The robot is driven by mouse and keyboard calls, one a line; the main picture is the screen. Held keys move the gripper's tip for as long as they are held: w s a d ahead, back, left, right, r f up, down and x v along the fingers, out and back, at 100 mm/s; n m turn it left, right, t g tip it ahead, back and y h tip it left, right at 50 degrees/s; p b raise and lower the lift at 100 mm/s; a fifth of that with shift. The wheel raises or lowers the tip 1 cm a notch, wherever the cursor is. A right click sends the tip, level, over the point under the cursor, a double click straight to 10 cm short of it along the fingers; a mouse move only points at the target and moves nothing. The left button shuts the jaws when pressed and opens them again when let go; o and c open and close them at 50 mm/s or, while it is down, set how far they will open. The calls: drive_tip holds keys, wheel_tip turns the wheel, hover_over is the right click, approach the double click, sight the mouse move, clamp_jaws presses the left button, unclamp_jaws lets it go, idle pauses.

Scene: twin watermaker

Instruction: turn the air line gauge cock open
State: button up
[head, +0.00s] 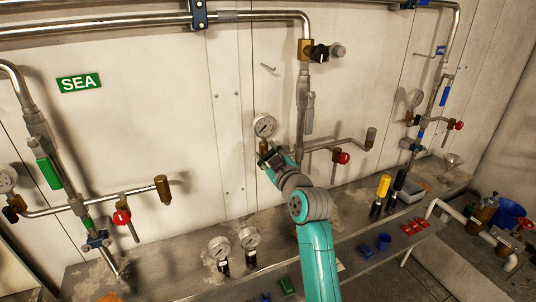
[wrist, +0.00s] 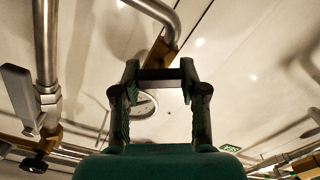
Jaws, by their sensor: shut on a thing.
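The middle pipe run carries a round white gauge (head: 264,126) on a brass fitting (head: 263,146) against the pale wall. My gripper (head: 270,157) is at the small cock just below this gauge, and my wrist hides most of the cock. In the wrist view my gripper (wrist: 160,78) has its two fingers on either side of a dark bar (wrist: 160,74), which looks like the cock's handle. The gauge face (wrist: 145,104) shows partly behind the fingers. The handle's exact angle is hard to tell.
A red-handled valve (head: 343,158) is on the branch pipe right of my gripper. A grey lever (head: 310,113) hangs on the upright pipe. Two loose gauges (head: 220,249) (head: 249,238) stand on the bench (head: 185,272). Yellow and black-handled tools (head: 383,187) stand to the right.

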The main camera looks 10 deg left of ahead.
drive_tip(key=o, duration=1.2)
drive_tip(key=shift+c, duration=0.2)
drive_tip(key=v, duration=1.2)
